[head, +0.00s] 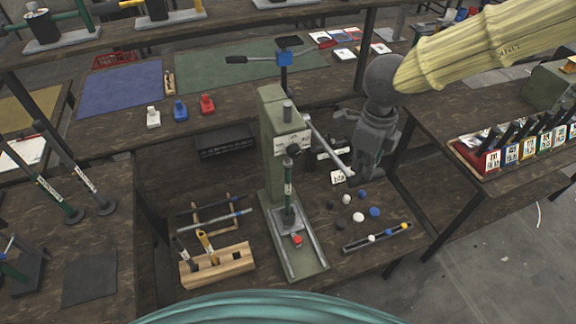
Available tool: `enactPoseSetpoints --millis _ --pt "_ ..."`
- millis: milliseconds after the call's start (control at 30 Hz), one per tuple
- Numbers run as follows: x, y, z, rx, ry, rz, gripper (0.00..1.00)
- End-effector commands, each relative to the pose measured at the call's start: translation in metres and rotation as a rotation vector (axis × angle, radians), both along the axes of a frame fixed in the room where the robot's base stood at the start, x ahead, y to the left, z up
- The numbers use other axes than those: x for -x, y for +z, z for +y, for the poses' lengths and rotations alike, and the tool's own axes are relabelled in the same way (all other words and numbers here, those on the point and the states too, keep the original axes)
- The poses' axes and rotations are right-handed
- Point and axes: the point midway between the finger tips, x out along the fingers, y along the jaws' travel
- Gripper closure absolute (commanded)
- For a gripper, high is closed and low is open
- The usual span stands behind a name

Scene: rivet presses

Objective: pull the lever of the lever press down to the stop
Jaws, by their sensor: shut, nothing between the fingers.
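The lever press (271,135) is a green column on a grey base, standing on the middle table. Its silver lever (327,145) runs from the hub on the column's right side, slanting down and to the right. My gripper (364,178) points down at the lever's lower end, shut and empty. Its fingertips overlap or lie very close to the lever's tip in this view; I cannot tell whether they touch.
A wooden block with tools (217,266) and a small rack (212,216) stand left of the press. Several balls (358,216) and a narrow tray (376,238) lie to its right. A blue-topped stand (285,58) rises behind it.

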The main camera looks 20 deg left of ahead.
Motion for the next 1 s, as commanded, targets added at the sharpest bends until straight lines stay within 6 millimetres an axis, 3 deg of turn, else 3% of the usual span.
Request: enactPoseSetpoints --millis 633,1000 --pt "0.003 -0.030 -0.002 -0.001 0.001 0.002 1.00" --pt "0.003 -0.032 -0.002 -0.001 0.000 0.001 1.00"
